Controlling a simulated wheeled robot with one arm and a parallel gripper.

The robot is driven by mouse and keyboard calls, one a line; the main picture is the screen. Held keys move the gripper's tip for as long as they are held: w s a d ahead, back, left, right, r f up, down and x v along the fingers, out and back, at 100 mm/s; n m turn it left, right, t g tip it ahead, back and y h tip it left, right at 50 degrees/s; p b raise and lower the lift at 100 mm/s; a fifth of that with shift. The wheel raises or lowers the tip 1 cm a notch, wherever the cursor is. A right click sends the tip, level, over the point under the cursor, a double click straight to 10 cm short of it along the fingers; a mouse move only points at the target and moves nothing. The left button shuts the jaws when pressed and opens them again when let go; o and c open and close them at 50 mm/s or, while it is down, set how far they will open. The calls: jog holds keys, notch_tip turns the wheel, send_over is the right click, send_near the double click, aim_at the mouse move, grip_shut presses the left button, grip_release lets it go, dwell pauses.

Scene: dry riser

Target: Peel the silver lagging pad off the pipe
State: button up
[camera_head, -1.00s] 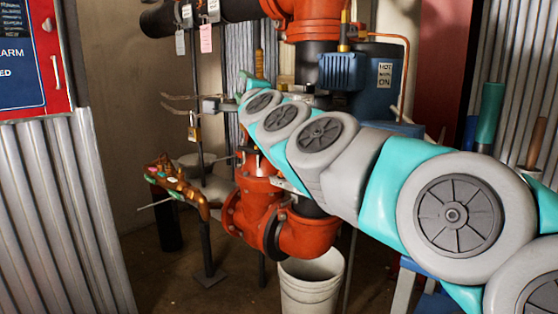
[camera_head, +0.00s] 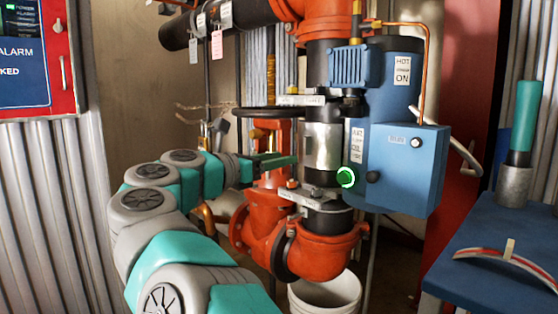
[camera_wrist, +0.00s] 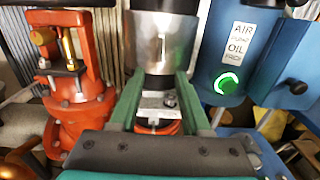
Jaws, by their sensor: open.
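The silver lagging pad (camera_head: 322,146) is a shiny metallic sleeve around the upright black pipe, between two flanges with pale tags. It also shows at the top middle of the wrist view (camera_wrist: 160,40). My gripper (camera_head: 291,160) points at the pad from the left in the head view, its green fingertips close to the pad's left side. In the wrist view, the two fingers (camera_wrist: 160,77) are spread apart with nothing held between them, and the tips lie near the pad's lower edge. Whether they touch it I cannot tell.
A blue box (camera_head: 405,165) with a lit green button (camera_head: 346,177) stands close right of the pad. Orange pipework (camera_head: 320,255) lies below, over a white bucket (camera_head: 325,292). A blue bench (camera_head: 500,240) is at right. A black handwheel (camera_head: 268,112) sits left of the pipe.

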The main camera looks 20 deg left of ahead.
aim_at(304, 152)
jog(key=p+x, duration=0.1)
jog(key=x, duration=0.6)
jog(key=shift+w, duration=0.25)
jog(key=shift+c, duration=0.3)
grip_shut()
jog(key=c, duration=0.6)
grip_release()
grip_shut()
